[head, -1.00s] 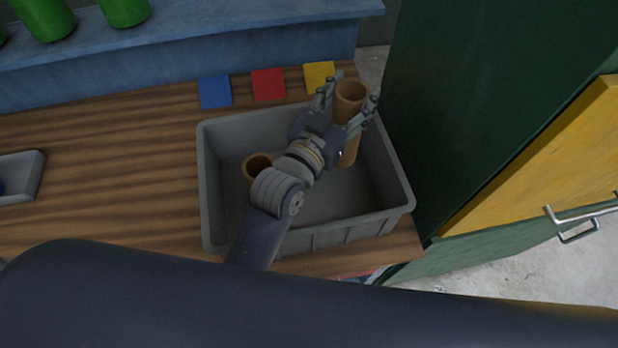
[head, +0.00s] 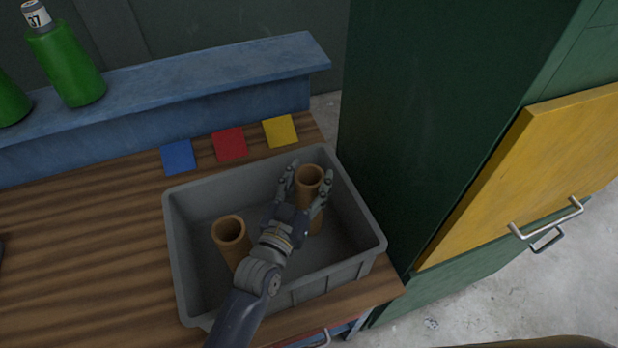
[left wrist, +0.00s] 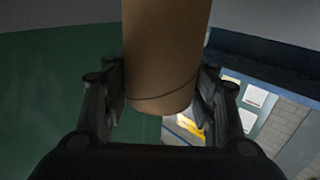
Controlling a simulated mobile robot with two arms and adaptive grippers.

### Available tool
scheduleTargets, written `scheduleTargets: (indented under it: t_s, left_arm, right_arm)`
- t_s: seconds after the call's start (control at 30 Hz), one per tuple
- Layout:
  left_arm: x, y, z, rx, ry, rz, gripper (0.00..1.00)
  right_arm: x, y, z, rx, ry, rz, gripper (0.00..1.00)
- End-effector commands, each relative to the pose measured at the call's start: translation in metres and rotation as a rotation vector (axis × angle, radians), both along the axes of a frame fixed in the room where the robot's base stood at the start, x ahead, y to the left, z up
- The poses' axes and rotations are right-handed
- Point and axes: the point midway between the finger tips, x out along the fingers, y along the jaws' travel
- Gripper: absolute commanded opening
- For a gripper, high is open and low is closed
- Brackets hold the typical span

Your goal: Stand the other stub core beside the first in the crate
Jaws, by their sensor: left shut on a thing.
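The grey crate (head: 345,268) stands on the wooden bench top. The first stub core (head: 230,229), a brown open tube, stands inside its left part, tilted slightly in the picture. My left gripper (head: 305,189) is over the right part of the crate, shut on the other stub core (head: 309,177). That core is upright, with its lower part inside the crate; whether it touches the floor I cannot tell. In the left wrist view the held core (left wrist: 163,60) sits between the fingers. My right gripper is out of view.
Blue (head: 178,157), red (head: 229,142) and yellow (head: 280,130) squares lie behind the crate. A blue ledge (head: 200,85) with green bottles (head: 66,65) stands behind them.

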Motion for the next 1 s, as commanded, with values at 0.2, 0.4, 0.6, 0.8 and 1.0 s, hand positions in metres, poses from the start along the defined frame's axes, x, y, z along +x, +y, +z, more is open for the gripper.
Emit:
scheduleTargets:
  t_s: [0.2,0.4,0.6,0.8,1.0]
  left_arm:
    - [0.000,0.000,-0.002,0.000,0.001,0.000,0.73]
    - [0.000,0.000,-0.002,0.000,0.001,0.000,0.73]
    - [-0.003,0.001,-0.001,0.001,0.002,0.000,0.73]
    - [-0.030,0.013,-0.003,0.002,0.004,-0.001,0.73]
    - [-0.056,0.025,-0.002,0.001,0.003,-0.001,0.73]
  right_arm:
    - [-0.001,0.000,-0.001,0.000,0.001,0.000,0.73]
    - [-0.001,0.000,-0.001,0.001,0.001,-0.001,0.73]
    - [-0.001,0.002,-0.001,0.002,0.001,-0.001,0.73]
    - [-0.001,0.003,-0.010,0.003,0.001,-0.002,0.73]
    - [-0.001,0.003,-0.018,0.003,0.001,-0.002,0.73]
